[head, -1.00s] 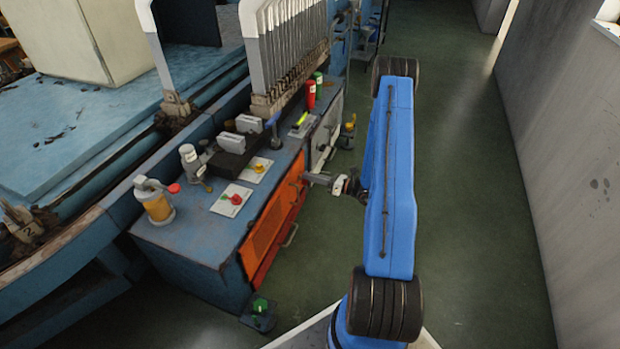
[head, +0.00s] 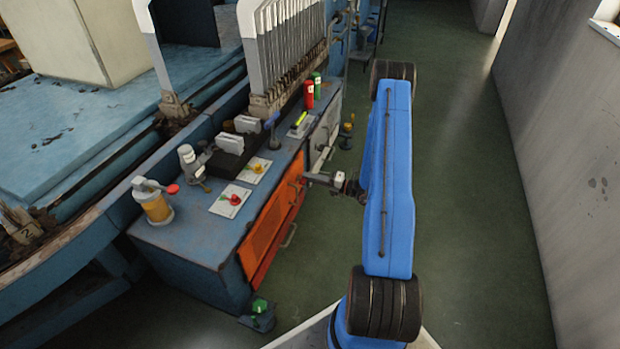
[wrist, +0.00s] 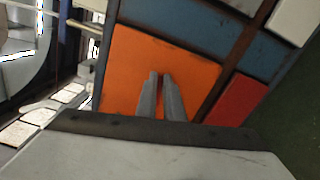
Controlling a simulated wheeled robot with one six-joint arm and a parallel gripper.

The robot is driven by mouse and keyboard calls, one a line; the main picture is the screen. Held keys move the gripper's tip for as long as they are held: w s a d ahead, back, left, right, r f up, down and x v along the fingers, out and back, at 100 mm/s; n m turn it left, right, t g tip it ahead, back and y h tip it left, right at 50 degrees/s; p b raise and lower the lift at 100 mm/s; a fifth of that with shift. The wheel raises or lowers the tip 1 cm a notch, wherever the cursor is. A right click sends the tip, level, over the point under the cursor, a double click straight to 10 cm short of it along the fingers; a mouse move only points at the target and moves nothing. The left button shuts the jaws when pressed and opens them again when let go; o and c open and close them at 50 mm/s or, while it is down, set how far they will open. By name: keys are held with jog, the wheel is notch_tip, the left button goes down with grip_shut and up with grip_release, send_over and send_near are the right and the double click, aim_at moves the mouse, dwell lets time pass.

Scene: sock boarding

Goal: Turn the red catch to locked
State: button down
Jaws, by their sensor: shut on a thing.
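The red catch (head: 302,181) shows as a small reddish spot at the upper right edge of the orange door (head: 272,232) on the blue cabinet's front. My gripper (head: 308,177) reaches to it from the right and is shut on it. The fingers hide most of the catch, so its angle cannot be told. In the wrist view my gripper's two grey fingers (wrist: 160,78) lie close together in front of the orange door (wrist: 195,75). The catch itself cannot be made out there.
A red knob (head: 235,199) and a yellow knob (head: 257,168) sit on white plates on the cabinet top (head: 190,240). An oil can (head: 154,203) stands at its near left corner. A green-topped pedal (head: 259,306) is on the floor. The green floor (head: 470,200) at right is clear.

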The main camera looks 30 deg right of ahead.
jog(key=shift+s+a+f+m, duration=0.1)
jog(key=shift+f+m, duration=0.05)
jog(key=shift+m, duration=0.4)
jog(key=shift+a+f+m, duration=0.1)
jog(key=shift+f+m, duration=0.05)
jog(key=shift+m, duration=0.4)
jog(key=c, duration=1.9)
grip_release()
jog(key=shift+o, duration=0.2)
jog(key=shift+d, duration=0.15)
jog(key=v, duration=1.7)
